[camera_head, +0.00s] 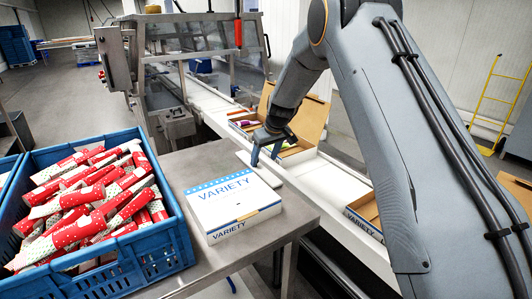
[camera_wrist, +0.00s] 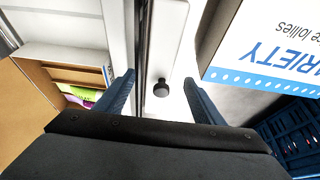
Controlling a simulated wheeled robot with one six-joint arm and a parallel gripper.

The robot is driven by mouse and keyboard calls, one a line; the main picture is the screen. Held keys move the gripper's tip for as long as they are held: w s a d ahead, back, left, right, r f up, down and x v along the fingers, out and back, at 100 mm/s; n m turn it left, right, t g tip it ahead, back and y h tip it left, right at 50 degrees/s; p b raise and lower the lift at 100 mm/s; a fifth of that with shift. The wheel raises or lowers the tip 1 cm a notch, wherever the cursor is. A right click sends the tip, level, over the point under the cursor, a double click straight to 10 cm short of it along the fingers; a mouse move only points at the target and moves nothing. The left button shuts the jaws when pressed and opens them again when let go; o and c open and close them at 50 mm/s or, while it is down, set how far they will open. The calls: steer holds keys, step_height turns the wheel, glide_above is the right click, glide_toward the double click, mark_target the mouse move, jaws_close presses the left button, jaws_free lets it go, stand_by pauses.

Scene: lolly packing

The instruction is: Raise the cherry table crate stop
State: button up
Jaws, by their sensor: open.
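A white plate with a black knob (camera_wrist: 162,89) lies along the table's right edge beside the conveyor; I take it for the crate stop. The plate shows in the wrist view (camera_wrist: 167,42) and in the head view (camera_head: 262,172). My gripper (camera_head: 265,158) points down over it, open and empty. In the wrist view its two blue-grey fingers (camera_wrist: 160,82) stand to either side of the knob, with gaps on both sides. The grey metal table (camera_head: 197,165) carries a blue crate (camera_head: 178,212) full of red-wrapped lollies. Whether the fingertips reach the knob's height is unclear.
A closed white VARIETY box (camera_head: 232,202) sits on the table close to my gripper. The white conveyor (camera_head: 327,182) runs alongside, with an open carton (camera_head: 310,125) behind my gripper and another open box (camera_head: 365,215) nearer. A machine with clear panels stands behind.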

mark_target(261, 169)
steer(key=shift+p+x, duration=0.7)
steer(key=shift+x, duration=2)
steer(key=c, duration=1.3)
